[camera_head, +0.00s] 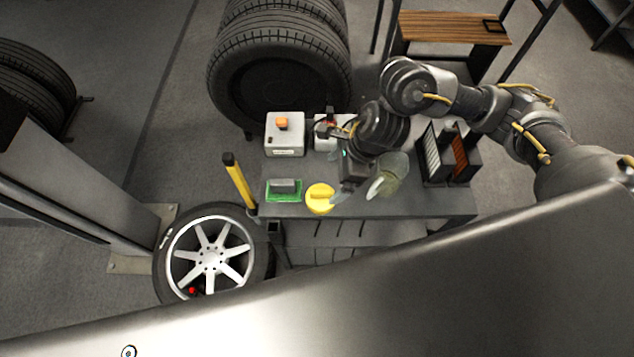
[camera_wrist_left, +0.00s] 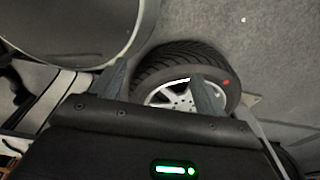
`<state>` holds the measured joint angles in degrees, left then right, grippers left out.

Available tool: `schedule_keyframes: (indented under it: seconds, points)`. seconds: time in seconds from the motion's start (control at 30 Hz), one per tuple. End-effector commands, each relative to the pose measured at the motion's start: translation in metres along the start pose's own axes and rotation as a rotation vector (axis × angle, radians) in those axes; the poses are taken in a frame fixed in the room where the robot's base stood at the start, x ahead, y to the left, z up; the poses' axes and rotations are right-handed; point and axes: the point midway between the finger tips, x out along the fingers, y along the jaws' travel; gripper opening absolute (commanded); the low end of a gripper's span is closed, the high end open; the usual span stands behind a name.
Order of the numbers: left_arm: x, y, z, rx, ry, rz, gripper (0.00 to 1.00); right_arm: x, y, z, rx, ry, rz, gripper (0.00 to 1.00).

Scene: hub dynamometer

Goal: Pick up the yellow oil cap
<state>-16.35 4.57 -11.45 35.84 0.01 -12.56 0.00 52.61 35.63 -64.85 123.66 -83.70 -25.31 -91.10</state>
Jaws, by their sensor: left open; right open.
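The yellow oil cap (camera_head: 320,199) lies near the front edge of the grey table (camera_head: 420,204), just right of a green tray. My right gripper (camera_head: 356,192) is open just to the right of the cap, pointing down at the table. One finger is close to the cap's right side; I cannot tell whether they touch. A pale greenish rounded object (camera_head: 388,176) is on the gripper's other side, partly hiding it. My left gripper (camera_wrist_left: 158,75) is open and empty in the left wrist view, with a wheel beyond its fingers. The cap does not show there.
The green tray (camera_head: 284,197) holds a grey block. A dark rack (camera_head: 449,157) stands at the table's right. A yellow post (camera_head: 239,182) and a wheel (camera_head: 210,258) are at left.

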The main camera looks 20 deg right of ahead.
Motion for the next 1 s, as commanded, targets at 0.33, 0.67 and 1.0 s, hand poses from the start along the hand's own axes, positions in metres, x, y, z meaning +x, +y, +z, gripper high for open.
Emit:
schedule_keyframes:
  seconds: [0.33,0.67,1.0]
  points:
    - [-0.001,0.005,0.028,0.000,-0.040,0.006,0.74,0.040,0.001,-0.003,0.011,-0.001,0.003,0.95]
    - [-0.001,0.002,0.009,0.000,-0.011,0.002,0.74,0.057,0.000,-0.002,0.006,-0.001,-0.001,0.95]
    - [-0.015,0.002,0.012,0.000,-0.017,0.003,0.74,0.099,-0.006,-0.006,0.008,-0.001,0.003,0.95]
